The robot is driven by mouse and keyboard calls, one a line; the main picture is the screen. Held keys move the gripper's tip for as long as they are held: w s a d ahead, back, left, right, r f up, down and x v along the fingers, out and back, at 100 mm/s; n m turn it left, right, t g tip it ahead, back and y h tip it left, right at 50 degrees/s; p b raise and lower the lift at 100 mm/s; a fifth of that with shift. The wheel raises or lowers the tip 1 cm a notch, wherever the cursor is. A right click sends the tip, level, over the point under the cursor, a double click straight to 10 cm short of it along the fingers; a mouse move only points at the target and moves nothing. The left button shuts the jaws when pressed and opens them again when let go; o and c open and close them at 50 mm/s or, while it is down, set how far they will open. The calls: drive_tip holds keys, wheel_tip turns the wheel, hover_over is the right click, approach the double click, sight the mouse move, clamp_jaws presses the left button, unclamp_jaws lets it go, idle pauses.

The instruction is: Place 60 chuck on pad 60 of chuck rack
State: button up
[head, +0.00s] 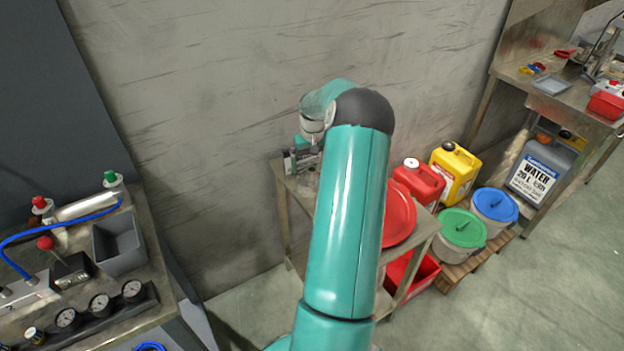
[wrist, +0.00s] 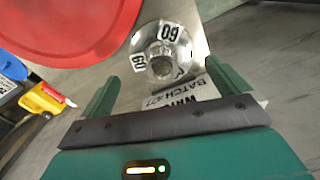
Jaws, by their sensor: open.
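A round, silvery metal piece marked 60, which looks like the 60 chuck (wrist: 160,66), is in the wrist view just beyond the fingers. Two labels reading 60 show on it, at its top and left side. My gripper (wrist: 161,78) is open, with one green finger on each side of the chuck's place in the picture. I see no contact between fingers and chuck. In the head view my gripper (head: 305,153) is low over the back left of a small steel table, partly hidden by my arm. I cannot make out the chuck rack or pad 60.
A large red round thing (head: 398,215) is on the steel table (head: 422,232), to the right of my arm; it also fills the wrist view's upper left (wrist: 65,25). A printed white label (wrist: 195,92) lies near the fingers. A wall (head: 225,130) stands close behind.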

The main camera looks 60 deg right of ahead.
sight(312, 174)
drive_tip(key=shift+w+a+f, duration=0.1)
drive_tip(key=shift+f, duration=2.65)
drive_tip(key=shift+r, duration=0.15)
drive_tip(key=c, duration=1.8)
